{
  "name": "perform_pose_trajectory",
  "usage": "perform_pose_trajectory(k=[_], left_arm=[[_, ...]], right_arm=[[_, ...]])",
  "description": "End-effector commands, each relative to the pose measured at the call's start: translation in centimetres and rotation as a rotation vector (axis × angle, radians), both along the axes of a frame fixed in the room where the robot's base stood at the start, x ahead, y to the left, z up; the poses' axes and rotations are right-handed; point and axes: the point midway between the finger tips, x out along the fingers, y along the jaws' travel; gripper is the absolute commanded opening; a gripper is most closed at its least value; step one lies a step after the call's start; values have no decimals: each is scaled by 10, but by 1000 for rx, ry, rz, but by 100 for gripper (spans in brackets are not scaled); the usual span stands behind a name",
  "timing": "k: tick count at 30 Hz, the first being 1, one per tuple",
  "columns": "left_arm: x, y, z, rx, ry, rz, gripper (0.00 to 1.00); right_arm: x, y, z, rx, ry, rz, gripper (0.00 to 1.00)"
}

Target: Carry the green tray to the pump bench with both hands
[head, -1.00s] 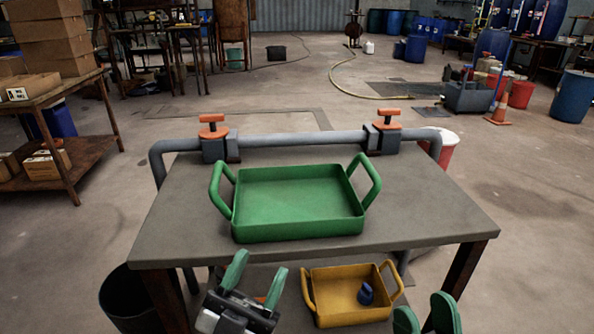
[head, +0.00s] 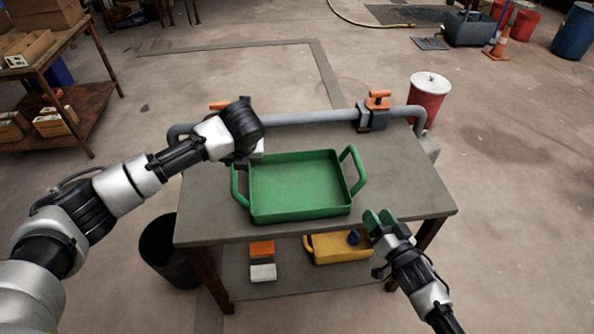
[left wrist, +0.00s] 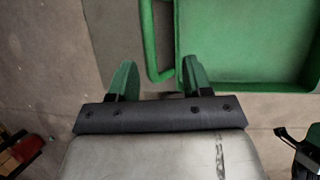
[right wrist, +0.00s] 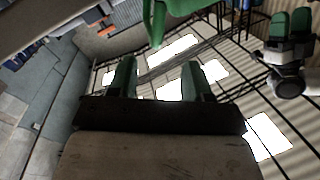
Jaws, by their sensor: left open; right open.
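The green tray (head: 300,208) sits on a grey bench (head: 410,190), with an upright loop handle at each end. My left gripper (head: 243,160) is by the tray's left handle (head: 238,186), its fingers largely hidden by its own arm. In the left wrist view my left gripper (left wrist: 157,74) is open, with the handle (left wrist: 150,45) showing between and beyond its fingers; I cannot tell if they straddle it. My right gripper (head: 380,216) is open and empty near the bench's front edge, apart from the right handle (head: 352,170). A green handle (right wrist: 157,22) shows ahead in the right wrist view.
A pipe (head: 310,118) with orange-handled valves (head: 376,108) runs along the bench's back. A yellow tray (head: 335,250) lies on the lower shelf. A black bin (head: 165,250) stands at left, a red bin (head: 427,100) behind right. Floor at right is open.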

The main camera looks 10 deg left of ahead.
Motion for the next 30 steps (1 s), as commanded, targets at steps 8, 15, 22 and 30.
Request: perform_pose_trajectory(k=[8,15,22,30], left_arm=[[2,12,9,53,31,-15,50],[4,13,4,52,30,-13,50],[15,22,-27,50,32,-12,50],[30,34,-69,50,31,-13,50]], right_arm=[[3,-3,-1,4,12,1,50],[7,0,-1,5,11,0,50],[39,15,0,6,10,0,50],[80,37,0,6,11,0,50]])
